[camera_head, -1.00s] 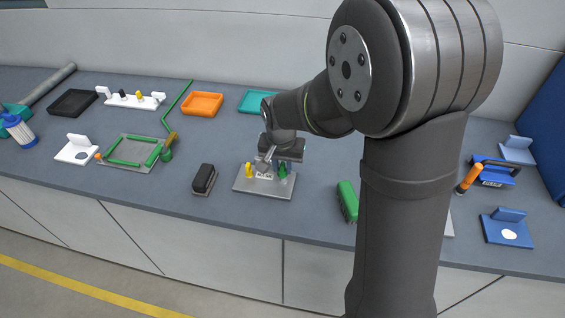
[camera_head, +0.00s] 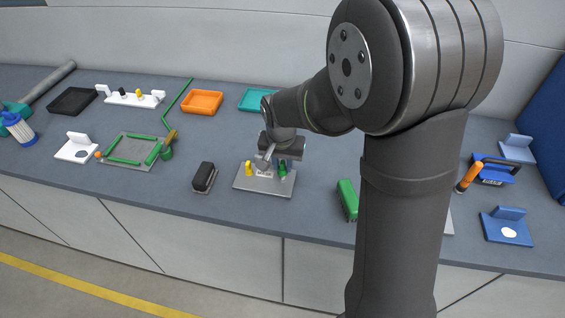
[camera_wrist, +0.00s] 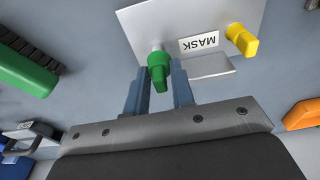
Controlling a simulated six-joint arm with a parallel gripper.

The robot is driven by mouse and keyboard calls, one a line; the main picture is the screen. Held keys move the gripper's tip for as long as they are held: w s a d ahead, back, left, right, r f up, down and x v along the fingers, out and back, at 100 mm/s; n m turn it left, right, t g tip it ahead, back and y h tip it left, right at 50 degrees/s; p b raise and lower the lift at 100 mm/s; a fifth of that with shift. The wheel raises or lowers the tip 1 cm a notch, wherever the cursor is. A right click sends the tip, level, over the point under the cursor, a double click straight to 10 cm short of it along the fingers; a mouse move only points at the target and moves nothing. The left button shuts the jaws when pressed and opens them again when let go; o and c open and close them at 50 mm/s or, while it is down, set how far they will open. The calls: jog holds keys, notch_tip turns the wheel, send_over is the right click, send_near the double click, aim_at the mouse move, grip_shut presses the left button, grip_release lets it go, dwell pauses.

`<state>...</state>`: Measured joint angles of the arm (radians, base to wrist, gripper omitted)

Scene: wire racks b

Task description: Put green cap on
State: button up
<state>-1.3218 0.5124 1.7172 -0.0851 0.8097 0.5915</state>
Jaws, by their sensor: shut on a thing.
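The green cap (camera_wrist: 159,72) is held between the two fingers of my gripper (camera_wrist: 160,92), which is shut on it. In the wrist view the cap is at a silvery stub on the grey plate (camera_wrist: 140,22) with the MASK label; I cannot tell whether it is seated. A yellow cap (camera_wrist: 242,40) stands on the other side of the label. In the head view my gripper (camera_head: 283,160) is over the right part of the plate (camera_head: 262,188), with the green cap (camera_head: 282,170) below it and the yellow cap (camera_head: 249,168) at the left.
A black brush (camera_head: 204,178) lies left of the plate, and a green brush (camera_head: 347,199) to its right. Orange (camera_head: 202,102) and teal (camera_head: 258,99) trays are behind. A plate with green bars (camera_head: 130,152) lies farther left. Bare bench separates these things.

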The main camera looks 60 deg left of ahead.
jog(key=shift+f, duration=1.25)
jog(key=o, duration=1)
jog(key=shift+o, duration=0.2)
notch_tip(320, 180, up, 17)
jog(key=s+d, duration=0.1)
jog(key=shift+s+d+r, duration=0.15)
jog(key=shift+s+d, duration=0.05)
jog(key=shift+s, duration=0.05)
jog(key=f, duration=0.5)
jog(key=w+a+f, duration=0.1)
jog(key=f, duration=1.1)
jog(key=shift+w+a+f, duration=0.2)
jog(key=shift+w+a, duration=0.05)
jog(key=shift+r, duration=0.2)
